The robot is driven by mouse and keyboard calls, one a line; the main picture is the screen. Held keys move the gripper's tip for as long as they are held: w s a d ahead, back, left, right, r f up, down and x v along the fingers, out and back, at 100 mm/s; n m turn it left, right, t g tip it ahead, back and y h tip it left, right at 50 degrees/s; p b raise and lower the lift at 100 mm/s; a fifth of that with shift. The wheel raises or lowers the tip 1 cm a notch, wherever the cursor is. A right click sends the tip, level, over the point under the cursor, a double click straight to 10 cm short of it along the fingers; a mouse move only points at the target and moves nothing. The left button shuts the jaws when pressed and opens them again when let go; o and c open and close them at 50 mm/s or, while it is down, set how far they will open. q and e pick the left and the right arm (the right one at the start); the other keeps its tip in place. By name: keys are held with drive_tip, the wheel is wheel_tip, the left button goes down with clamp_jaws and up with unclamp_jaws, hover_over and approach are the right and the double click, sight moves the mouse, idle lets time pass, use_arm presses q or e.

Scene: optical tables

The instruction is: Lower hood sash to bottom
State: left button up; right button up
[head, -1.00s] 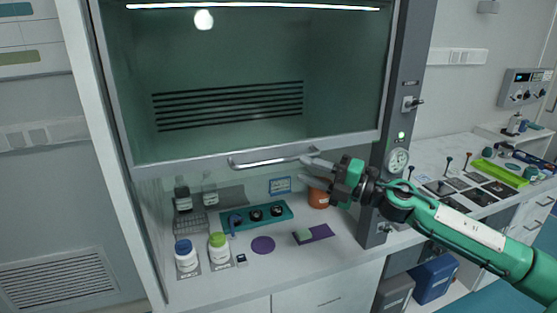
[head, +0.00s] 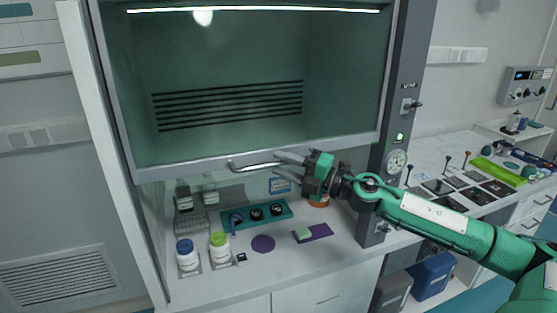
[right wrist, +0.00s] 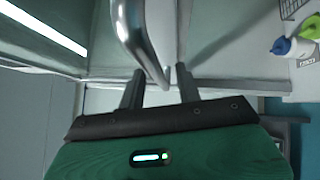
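The hood sash is a large glass pane with a grey bottom rail (head: 200,172), partly raised above the worktop. Its silver bar handle (head: 250,166) is on the rail and also shows in the right wrist view (right wrist: 140,42). My right gripper (head: 280,166) is at the right part of the handle. In the right wrist view its two fingers (right wrist: 160,88) are apart, with the handle's end running down between them. I cannot tell whether either finger touches the bar. My left gripper is not in view.
Under the sash, a white bottle with a blue cap (head: 187,257), one with a green cap (head: 219,249), a teal tray (head: 283,213) and a purple disc (head: 263,244) stand on the worktop. An orange pot (head: 318,202) is below my right gripper. A gauge (head: 396,161) is on the right post.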

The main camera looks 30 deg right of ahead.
drive_tip(key=shift+p+x, duration=0.4)
drive_tip(key=shift+x, duration=0.45)
clamp_jaws()
